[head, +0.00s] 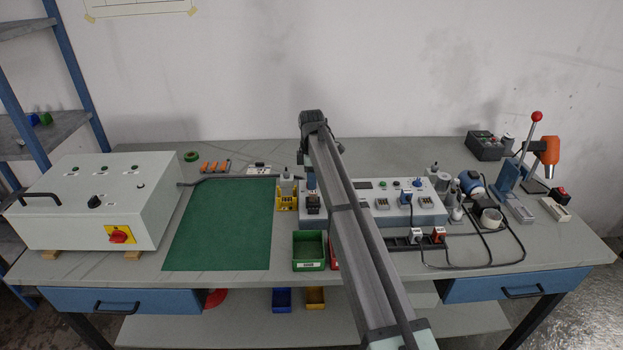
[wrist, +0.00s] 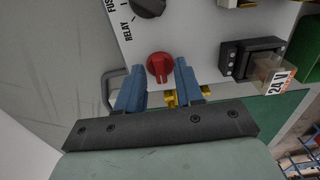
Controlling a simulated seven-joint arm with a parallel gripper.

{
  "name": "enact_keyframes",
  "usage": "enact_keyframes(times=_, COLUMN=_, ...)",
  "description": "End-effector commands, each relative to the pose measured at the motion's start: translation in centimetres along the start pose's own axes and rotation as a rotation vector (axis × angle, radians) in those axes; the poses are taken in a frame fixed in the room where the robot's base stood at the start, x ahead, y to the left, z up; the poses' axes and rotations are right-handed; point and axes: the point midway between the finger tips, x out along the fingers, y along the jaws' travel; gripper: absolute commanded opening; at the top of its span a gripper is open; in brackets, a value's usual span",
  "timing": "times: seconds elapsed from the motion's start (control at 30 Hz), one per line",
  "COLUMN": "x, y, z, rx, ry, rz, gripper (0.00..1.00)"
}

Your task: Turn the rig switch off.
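In the wrist view a red rotary knob (wrist: 159,66) with a pale pointer mark sits on a white panel (wrist: 190,22). My gripper (wrist: 158,74) has its two blue fingers apart, one to each side of the knob. The knob shows between the fingertips; I cannot tell whether either finger touches it. In the head view the panel is the long white-topped box (head: 427,207) at mid-bench. My arm crosses in front of it and hides the red knob and most of my gripper there.
A black dial (wrist: 148,5) marked RELAY and a black block (wrist: 251,58) lie close to the knob. A green mat (head: 222,225) lies left of the panel. A grey cabinet (head: 70,180) carries another red switch (head: 119,235) on a yellow plate. Cables and tools crowd the right.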

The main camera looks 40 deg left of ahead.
Motion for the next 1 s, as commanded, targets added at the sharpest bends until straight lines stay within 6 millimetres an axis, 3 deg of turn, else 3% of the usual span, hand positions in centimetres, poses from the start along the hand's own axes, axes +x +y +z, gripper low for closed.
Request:
enact_keyframes(times=0.27, x=-0.1, y=0.0, z=0.0, rx=0.001, ry=0.000, rz=0.000, gripper=0.39)
enact_keyframes(times=0.43, x=-1.2, y=0.1, z=0.0, rx=0.001, ry=0.000, rz=0.001, gripper=0.39)
enact_keyframes(times=1.0, x=-11.4, y=0.1, z=0.0, rx=0.001, ry=0.000, rz=0.001, gripper=0.39)
